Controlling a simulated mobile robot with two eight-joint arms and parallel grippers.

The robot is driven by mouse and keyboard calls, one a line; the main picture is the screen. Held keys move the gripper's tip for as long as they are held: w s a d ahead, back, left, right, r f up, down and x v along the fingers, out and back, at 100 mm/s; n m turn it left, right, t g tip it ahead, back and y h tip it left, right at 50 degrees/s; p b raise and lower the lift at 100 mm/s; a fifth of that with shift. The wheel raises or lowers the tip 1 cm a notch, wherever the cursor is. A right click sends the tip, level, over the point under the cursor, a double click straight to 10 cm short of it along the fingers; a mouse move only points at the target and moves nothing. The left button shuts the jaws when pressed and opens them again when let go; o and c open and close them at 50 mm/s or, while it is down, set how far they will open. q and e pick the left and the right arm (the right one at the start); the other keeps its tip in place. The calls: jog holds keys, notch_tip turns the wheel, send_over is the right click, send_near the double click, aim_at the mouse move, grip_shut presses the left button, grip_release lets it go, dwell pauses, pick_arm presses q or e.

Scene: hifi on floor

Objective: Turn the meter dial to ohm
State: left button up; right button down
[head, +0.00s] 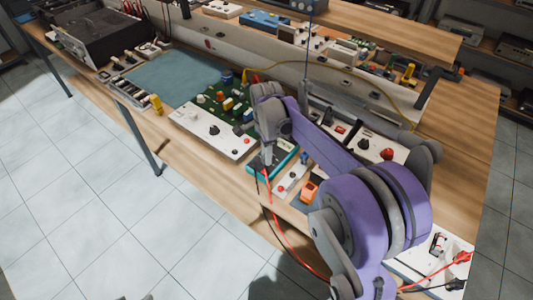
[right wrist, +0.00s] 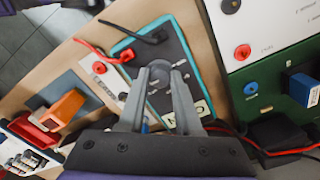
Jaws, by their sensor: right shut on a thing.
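The meter, a dark handheld body with a teal rim, lies on the workbench in the right wrist view (right wrist: 170,48). In the head view its teal edge (head: 286,160) shows beside my right gripper (head: 266,160). The round grey dial (right wrist: 158,80) sits between the fingertips of my right gripper (right wrist: 160,86), which is shut on it. The dial's markings are too small to read, so I cannot tell its setting. In the head view the arm and gripper hide most of the meter. My left gripper is not in view.
Red and black leads (right wrist: 110,55) run from the meter. A white panel with a black knob (head: 214,131) and a green circuit board (head: 228,102) stand close by. An orange block (head: 309,190) lies nearer the bench's front edge. A blue-grey mat (head: 178,75) is clear.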

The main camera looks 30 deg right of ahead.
dwell(0.3)
jog(key=c, duration=0.6)
grip_release()
jog(key=shift+r, duration=0.1)
notch_tip(320, 180, up, 11)
jog(key=shift+f+p, duration=0.2)
jog(key=shift+p, duration=0.2)
